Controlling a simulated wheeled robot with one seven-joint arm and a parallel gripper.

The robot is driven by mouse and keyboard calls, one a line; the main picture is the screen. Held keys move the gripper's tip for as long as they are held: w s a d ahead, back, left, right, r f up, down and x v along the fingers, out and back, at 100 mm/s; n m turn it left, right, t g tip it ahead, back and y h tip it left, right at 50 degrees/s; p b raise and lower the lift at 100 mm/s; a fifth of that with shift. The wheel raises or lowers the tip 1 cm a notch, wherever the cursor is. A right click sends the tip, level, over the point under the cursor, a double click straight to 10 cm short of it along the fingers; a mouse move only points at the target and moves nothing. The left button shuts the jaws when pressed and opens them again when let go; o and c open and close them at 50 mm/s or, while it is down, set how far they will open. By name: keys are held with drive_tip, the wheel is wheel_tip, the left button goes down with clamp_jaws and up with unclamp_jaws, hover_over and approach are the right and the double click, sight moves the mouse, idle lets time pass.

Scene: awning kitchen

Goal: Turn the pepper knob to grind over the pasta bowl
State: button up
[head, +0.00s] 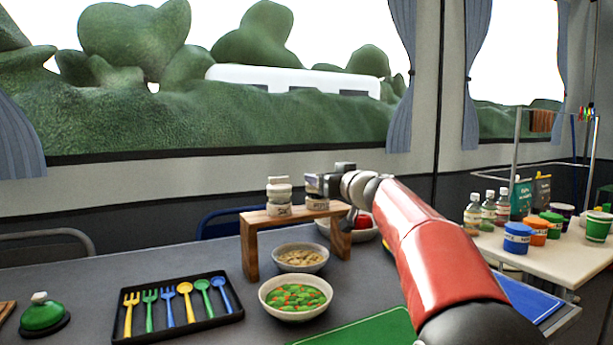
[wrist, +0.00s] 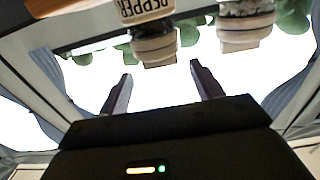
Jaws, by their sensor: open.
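The pepper grinder (head: 318,204) stands on a small wooden rack, partly hidden behind my gripper (head: 322,184). In the wrist view the grinder (wrist: 154,46) appears upside down, its label reading PEPPER and its knob pointing down the picture. My gripper (wrist: 161,70) is open, and the knob lies in line with the gap between its fingertips. I cannot tell whether the fingers touch it. A bowl of pale tan food, apparently the pasta bowl (head: 300,268), sits on the table in front of the rack.
A second grinder (head: 279,196) stands left on the wooden rack (head: 249,250). A bowl of green and orange vegetables (head: 295,311) is nearer. A black cutlery tray (head: 176,328) lies left. A bowl with something red (head: 361,230) is behind my arm. A side table (head: 560,255) holds bottles and jars.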

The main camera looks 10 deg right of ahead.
drive_tip(key=p+x, duration=0.2)
drive_tip(key=x, duration=0.3)
drive_tip(key=shift+w+a+r+p, duration=0.1)
drive_tip(key=shift+w+r+p, duration=0.05)
drive_tip(key=shift+p, duration=0.15)
drive_tip(key=shift+w+a, duration=0.15)
drive_tip(key=shift+w, duration=0.35)
drive_tip(key=c, duration=1)
